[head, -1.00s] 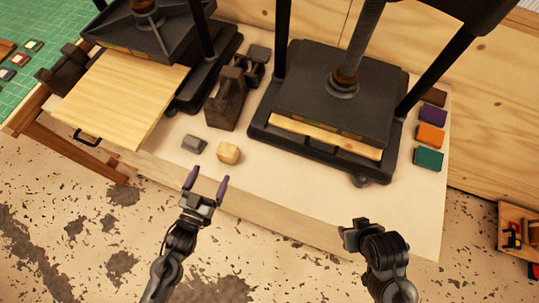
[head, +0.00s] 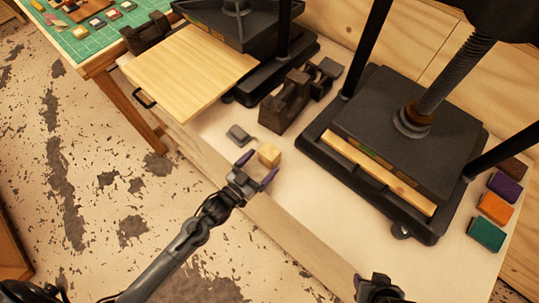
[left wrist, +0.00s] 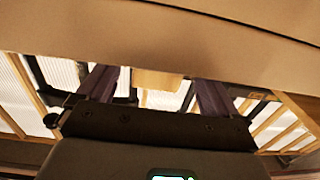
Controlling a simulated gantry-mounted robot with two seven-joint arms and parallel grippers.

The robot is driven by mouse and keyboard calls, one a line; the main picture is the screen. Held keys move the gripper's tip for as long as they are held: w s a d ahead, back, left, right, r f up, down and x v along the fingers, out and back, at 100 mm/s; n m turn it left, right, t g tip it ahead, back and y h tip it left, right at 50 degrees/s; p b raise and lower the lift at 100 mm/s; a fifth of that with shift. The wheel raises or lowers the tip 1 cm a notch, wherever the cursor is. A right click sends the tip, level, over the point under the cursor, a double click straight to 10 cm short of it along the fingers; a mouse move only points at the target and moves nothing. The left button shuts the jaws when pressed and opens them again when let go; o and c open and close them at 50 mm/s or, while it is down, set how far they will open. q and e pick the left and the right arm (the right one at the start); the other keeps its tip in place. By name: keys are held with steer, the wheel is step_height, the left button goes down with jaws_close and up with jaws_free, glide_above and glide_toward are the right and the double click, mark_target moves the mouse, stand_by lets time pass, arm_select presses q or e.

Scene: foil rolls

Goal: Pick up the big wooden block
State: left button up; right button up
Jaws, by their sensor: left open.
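The wooden block (head: 269,155) is a pale, light-wood cube near the front edge of the white table. My left gripper (head: 257,168) is open, with its purple fingers pointing at the block from the front edge side. The block sits at or just past the fingertips; whether they touch it I cannot tell. In the left wrist view a pale wooden piece (left wrist: 158,80), likely this block, shows between the two purple fingers. My right gripper (head: 378,288) is at the bottom edge of the head view, partly cut off, and its fingers are not clear.
A small grey block (head: 238,134) lies left of the wooden block. A dark tape dispenser (head: 287,100) stands behind. A black press (head: 385,125) is to the right, another (head: 240,25) with a wooden board (head: 190,70) at back left. Coloured blocks (head: 496,208) lie far right.

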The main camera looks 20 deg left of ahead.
mark_target(264, 160)
arm_select(q)
steer(key=shift+x, duration=2.35)
steer(key=shift+r, duration=0.1)
steer(key=shift+c, duration=0.2)
steer(key=c, duration=1.1)
steer(key=shift+o, duration=0.2)
steer(key=shift+r, duration=0.1)
